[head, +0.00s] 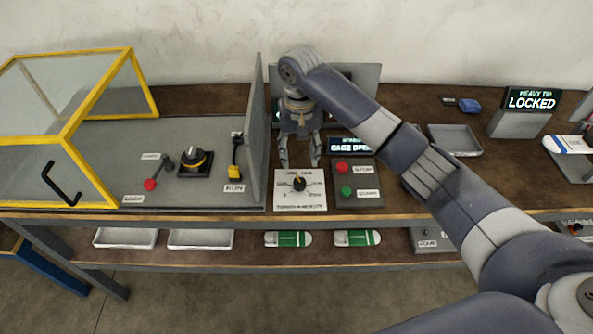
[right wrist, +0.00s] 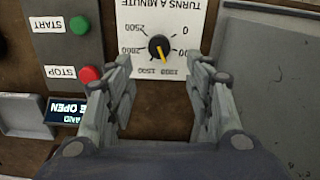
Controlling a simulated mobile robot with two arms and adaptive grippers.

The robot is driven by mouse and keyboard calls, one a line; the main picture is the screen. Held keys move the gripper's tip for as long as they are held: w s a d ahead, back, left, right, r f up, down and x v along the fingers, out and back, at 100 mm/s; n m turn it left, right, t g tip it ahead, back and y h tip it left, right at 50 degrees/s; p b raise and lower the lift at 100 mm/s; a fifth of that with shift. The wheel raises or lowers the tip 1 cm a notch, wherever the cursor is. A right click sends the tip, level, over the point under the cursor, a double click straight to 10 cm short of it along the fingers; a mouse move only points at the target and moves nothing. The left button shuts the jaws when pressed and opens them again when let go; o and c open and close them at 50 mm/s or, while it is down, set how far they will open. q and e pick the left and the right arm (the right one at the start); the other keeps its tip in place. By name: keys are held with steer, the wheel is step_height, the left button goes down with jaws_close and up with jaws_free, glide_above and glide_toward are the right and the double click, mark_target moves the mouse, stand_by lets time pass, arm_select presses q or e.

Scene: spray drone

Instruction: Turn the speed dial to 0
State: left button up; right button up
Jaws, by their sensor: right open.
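The speed dial (head: 299,184) is a black round knob with a yellow pointer, on a white plate marked in turns a minute. The 0 mark (right wrist: 185,28) is at the dial's upper right there. My right gripper (head: 300,161) is open and empty, just behind the dial in the head view. In the right wrist view its fingertips (right wrist: 163,70) are spread to either side, apart from the knob. My left gripper is not in view.
A panel with a red stop button (head: 342,168) and green start button (head: 347,191) stands right of the dial plate. A grey upright panel (head: 254,130) stands close on its left. A sign (head: 350,144) reads cage open. The yellow-framed cage (head: 112,98) is at left.

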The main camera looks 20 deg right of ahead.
mark_target(300, 182)
steer(key=f, duration=0.4)
steer(key=s+f+p, duration=0.1)
steer(key=f, duration=0.1)
steer(key=shift+w+f, duration=0.2)
steer(key=shift+f, duration=1.5)
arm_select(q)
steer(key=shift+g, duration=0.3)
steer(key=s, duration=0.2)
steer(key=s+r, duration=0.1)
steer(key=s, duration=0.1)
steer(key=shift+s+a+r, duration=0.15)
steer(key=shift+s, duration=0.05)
arm_select(e)
steer(key=c, duration=1.1)
